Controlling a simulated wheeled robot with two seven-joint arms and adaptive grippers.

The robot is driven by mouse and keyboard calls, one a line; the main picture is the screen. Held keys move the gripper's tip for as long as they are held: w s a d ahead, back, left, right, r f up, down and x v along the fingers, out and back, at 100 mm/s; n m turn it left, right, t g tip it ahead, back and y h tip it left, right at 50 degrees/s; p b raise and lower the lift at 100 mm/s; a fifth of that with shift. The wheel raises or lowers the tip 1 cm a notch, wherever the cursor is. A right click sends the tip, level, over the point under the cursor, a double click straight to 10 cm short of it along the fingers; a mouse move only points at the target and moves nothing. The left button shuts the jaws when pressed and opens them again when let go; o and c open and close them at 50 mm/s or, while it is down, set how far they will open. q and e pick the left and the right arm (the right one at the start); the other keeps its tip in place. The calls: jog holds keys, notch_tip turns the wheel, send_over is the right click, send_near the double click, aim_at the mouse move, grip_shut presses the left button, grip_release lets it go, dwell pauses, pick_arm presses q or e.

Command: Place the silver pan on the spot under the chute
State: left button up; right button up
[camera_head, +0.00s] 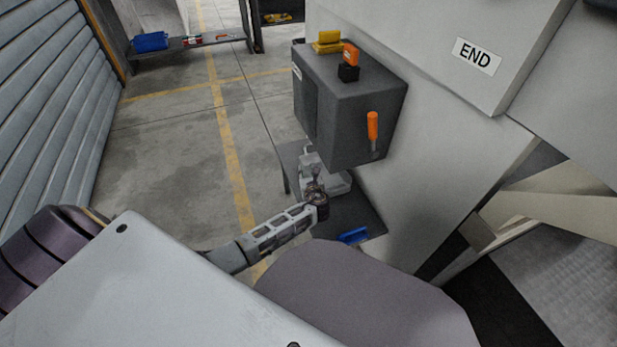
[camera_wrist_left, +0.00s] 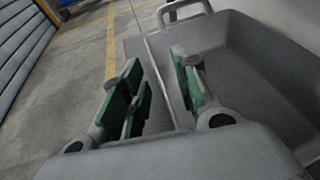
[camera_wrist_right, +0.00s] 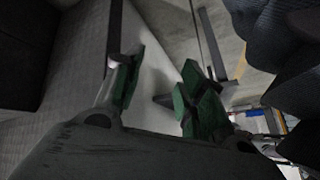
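The silver pan (camera_head: 340,184) sits on a dark shelf (camera_head: 362,219) below a dark grey box (camera_head: 350,110), partly hidden by my left gripper. In the left wrist view the pan (camera_wrist_left: 262,75) is a wide grey tray with a loop handle at its far end. My left gripper (camera_head: 317,184) is at the pan. Its fingers (camera_wrist_left: 158,85) stand apart, with the pan's near rim running between them; contact is unclear. My right gripper (camera_wrist_right: 160,90) is open and empty, outside the head view. I cannot make out the spot or the chute's opening.
The box carries an orange front handle (camera_head: 373,127), an orange-topped switch (camera_head: 349,60) and a yellow block (camera_head: 327,41). A blue item (camera_head: 353,236) lies at the shelf's near edge. A pale machine marked END (camera_head: 477,56) is at right. Floor at left is clear.

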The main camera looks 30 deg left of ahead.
pick_arm(q)
jog(key=shift+r, duration=0.1)
jog(key=shift+p+v, duration=0.45)
jog(key=shift+v, duration=0.35)
jog(key=p+v, duration=0.4)
jog(key=v, duration=0.6)
pick_arm(e)
notch_tip(320, 180, up, 10)
jog(key=d+n+g+h, duration=0.1)
jog(key=d, duration=0.1)
jog(key=shift+s+f+g, duration=0.15)
jog(key=shift+s+g, duration=0.15)
jog(key=shift+g, duration=0.1)
